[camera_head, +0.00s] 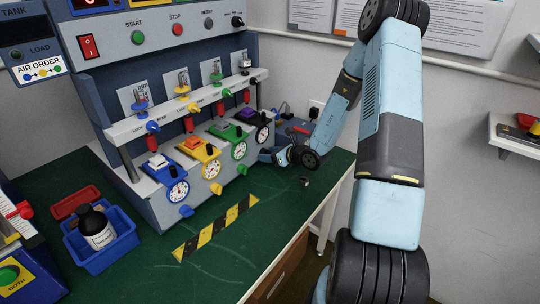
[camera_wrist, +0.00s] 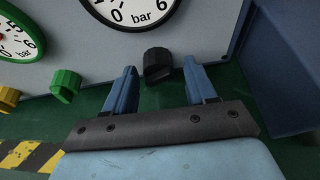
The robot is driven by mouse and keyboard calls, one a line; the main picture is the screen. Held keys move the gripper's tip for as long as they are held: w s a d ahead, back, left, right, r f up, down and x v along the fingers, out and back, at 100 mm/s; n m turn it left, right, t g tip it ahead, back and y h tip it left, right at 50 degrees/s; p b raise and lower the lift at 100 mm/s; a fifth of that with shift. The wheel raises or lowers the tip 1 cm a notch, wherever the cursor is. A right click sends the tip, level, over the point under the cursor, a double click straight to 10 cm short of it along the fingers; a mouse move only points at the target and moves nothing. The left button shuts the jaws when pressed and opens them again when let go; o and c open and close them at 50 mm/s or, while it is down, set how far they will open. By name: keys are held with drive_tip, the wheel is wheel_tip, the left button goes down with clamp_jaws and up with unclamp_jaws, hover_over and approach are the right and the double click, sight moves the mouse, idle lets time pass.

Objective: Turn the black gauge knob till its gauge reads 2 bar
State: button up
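The black gauge knob (camera_wrist: 158,65) sticks out of the grey panel in the wrist view, just below the black-rimmed gauge (camera_wrist: 133,12). Only the lower part of that gauge shows there, with 0, 6 and "bar"; its needle is out of the picture. The gauge also shows small in the head view (camera_head: 262,134), where its reading is too small to tell. My gripper (camera_wrist: 156,88) is open, its two blue fingers apart on either side of the knob and a little short of it, with gaps on both sides. In the head view my gripper (camera_head: 272,156) is at the panel's right end.
A green gauge (camera_wrist: 18,40) and green knob (camera_wrist: 65,85) are left of the black knob, with a yellow knob (camera_wrist: 8,98) further left. A blue surface (camera_wrist: 285,70) stands close on the right. The green bench top (camera_head: 130,270) has free room in front.

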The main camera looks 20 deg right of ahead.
drive_tip(key=shift+o, duration=0.2)
drive_tip(key=shift+s+d, duration=0.1)
drive_tip(key=v, duration=1.3)
drive_tip(key=shift+s+d, duration=0.2)
drive_tip(key=shift+r, duration=0.15)
drive_tip(key=s+a+r+n+g, duration=0.4)
drive_tip(key=s+a+r+n, duration=0.25)
drive_tip(key=r+n, duration=0.25)
drive_tip(key=s+a+r+n+g, duration=0.4)
drive_tip(key=s+a+r+n, duration=0.1)
drive_tip(key=a+r+n, duration=0.25)
drive_tip(key=s+d+r+n+t+h, duration=0.1)
drive_tip(key=s+d+r+n+h, duration=0.2)
drive_tip(key=s+r+n, duration=0.3)
drive_tip(key=s+d+r+n+t+h, duration=0.1)
drive_tip(key=s+d+r+n+h, duration=0.2)
drive_tip(key=s+r+n+h, duration=0.2)
drive_tip(key=shift+s+d+r+n+t, duration=0.3)
drive_tip(key=shift+s+r+n, duration=0.55)
drive_tip(key=shift+s+r, duration=1.1)
